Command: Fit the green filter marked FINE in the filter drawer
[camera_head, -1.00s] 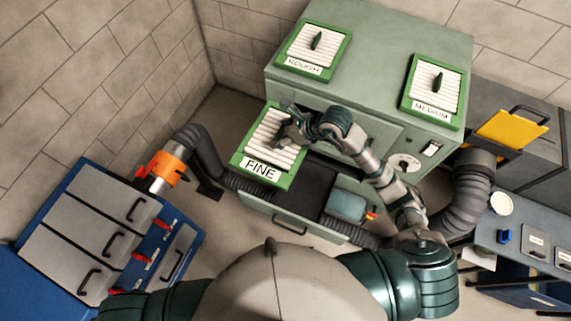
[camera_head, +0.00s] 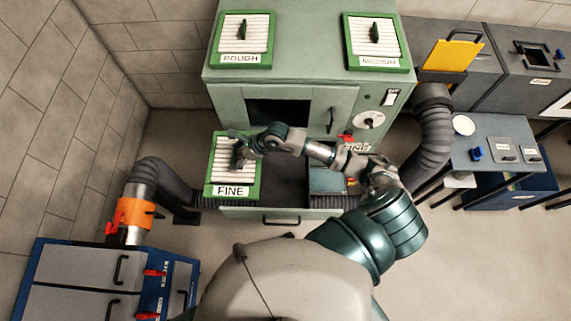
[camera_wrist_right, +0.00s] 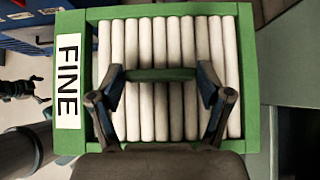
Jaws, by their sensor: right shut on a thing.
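The green-framed filter marked FINE (camera_head: 222,160), with white pleats, is in my right gripper (camera_head: 240,152). In the right wrist view the two fingers (camera_wrist_right: 163,105) are at the ends of its dark green handle (camera_wrist_right: 160,75), and its label reads FINE. The filter drawer (camera_head: 262,214) is pulled out from the green cabinet, with a dark interior (camera_head: 285,182). The filter is over the drawer's left end and sticks out past it on the left. Its height above the drawer is unclear. My left gripper is out of view.
Filters marked ROUGH (camera_head: 242,38) and MEDIUM (camera_head: 378,42) lie on the cabinet top (camera_head: 308,40). A dark opening (camera_head: 278,112) shows in the cabinet front. Grey hoses stand on the left (camera_head: 175,180) and right (camera_head: 432,135). A blue-grey drawer unit (camera_head: 80,270) stands lower left.

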